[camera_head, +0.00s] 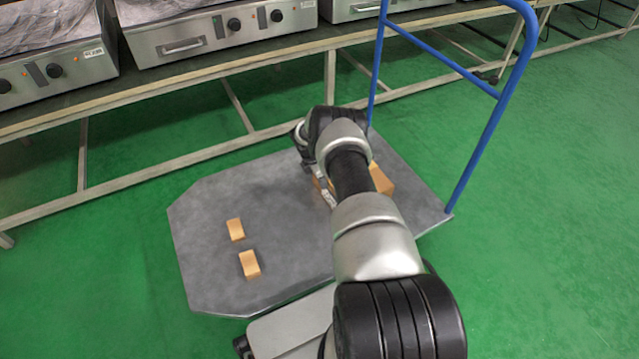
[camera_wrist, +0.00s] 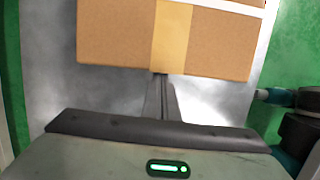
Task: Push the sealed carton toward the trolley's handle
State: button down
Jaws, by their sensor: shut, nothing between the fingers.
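The sealed carton (camera_head: 383,181) is brown and sits on the grey trolley platform (camera_head: 290,185) at its right end, near the blue handle (camera_head: 490,125). My arm hides much of it in the head view. In the wrist view the carton (camera_wrist: 205,45) shows a lighter tape strip down its side. My gripper (camera_wrist: 161,78) is shut and empty, its fingertips at the carton's lower edge. I cannot tell whether they touch it. In the head view the fingers are mostly hidden behind my arm.
Two small tan blocks, one (camera_head: 236,229) behind the other (camera_head: 250,264), lie on the platform's left part. A metal bench (camera_head: 240,135) with several steel heating units (camera_head: 220,28) runs along the back. Green floor is clear to the right.

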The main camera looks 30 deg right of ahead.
jog(key=shift+d, duration=0.1)
jog(key=a+r+p, duration=0.3)
jog(key=a+r, duration=0.3)
jog(key=r, duration=0.3)
jog(key=shift+a+r, duration=0.3)
jog(key=shift+r, duration=0.1)
